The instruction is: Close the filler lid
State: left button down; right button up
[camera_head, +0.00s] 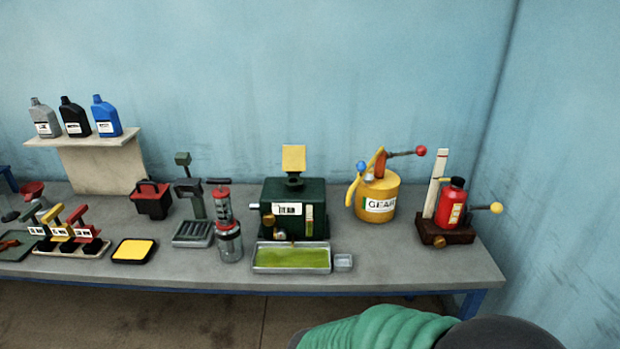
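The dark green tank (276,192) stands on the bench in the middle of the view, with a label, a sight strip and a brass fitting on its front. A dark filler neck (294,181) rises from its top. The yellow filler lid (293,158) stands upright above the neck, tilted open, its flat face towards me. Nothing touches the lid. Neither of my grippers shows in the head view. Only a green, ribbed part of my own body with a dark end shows at the bottom right.
A tray of green liquid (291,258) sits before the tank, beside a small clear cup (343,262). A red-and-grey cylinder (228,225) stands close left. A yellow gear oil can (377,196) with levers stands right, then a red bottle (451,205) on a brown base.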

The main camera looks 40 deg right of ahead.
aim_at(293, 157)
jog(key=z, duration=1.1)
jog(key=i, duration=0.15)
jog(key=l+z, duration=0.05)
